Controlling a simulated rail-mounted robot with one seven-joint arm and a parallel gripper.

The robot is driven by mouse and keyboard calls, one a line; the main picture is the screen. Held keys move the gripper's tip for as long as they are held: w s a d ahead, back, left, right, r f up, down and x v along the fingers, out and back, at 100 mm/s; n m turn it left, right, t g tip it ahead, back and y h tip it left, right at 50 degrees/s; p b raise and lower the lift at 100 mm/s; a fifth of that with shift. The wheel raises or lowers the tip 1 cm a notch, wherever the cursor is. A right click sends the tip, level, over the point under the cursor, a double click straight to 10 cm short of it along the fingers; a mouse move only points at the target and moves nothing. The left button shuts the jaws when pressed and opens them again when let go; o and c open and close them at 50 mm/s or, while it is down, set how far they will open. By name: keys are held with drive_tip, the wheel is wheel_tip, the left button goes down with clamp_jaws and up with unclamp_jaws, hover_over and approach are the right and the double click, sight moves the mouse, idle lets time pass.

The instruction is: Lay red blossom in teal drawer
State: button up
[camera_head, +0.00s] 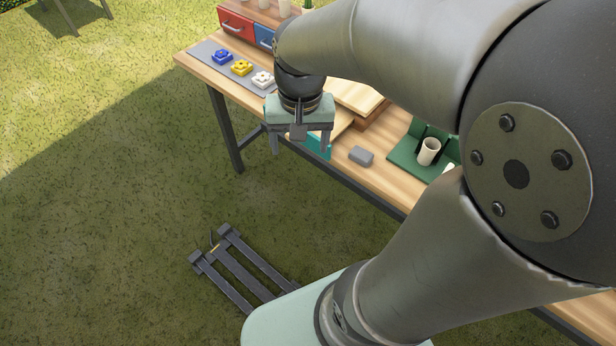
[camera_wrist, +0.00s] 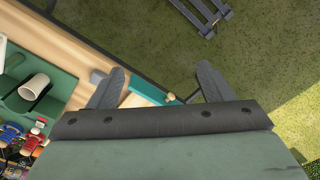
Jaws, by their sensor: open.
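My gripper (camera_head: 300,150) is open and empty, high above the front edge of the wooden table. Its two spread fingers also show in the wrist view (camera_wrist: 158,82). The teal drawer's front (camera_head: 320,146) shows partly below and behind my gripper, by the table's front edge. In the wrist view a teal strip with a pale knob (camera_wrist: 150,93) lies between the fingers. How far the drawer is open I cannot tell. I cannot make out the red blossom with certainty; small red and blue items (camera_wrist: 30,143) show at the left edge of the wrist view.
A grey mat (camera_head: 205,50) holds blue (camera_head: 222,57), yellow (camera_head: 242,67) and white (camera_head: 262,79) blossoms. Red (camera_head: 236,24) and blue (camera_head: 264,37) drawers stand behind. A grey block (camera_head: 361,156) and a green holder (camera_head: 408,158) with a white cup (camera_head: 429,151) stand to the right.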

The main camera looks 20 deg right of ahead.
drive_tip(key=s+a+f+n, duration=0.2)
drive_tip(key=s+n, duration=0.2)
drive_tip(key=s, duration=0.4)
drive_tip(key=shift+s+f, duration=0.15)
drive_tip(key=shift+s, duration=0.1)
idle(0.4)
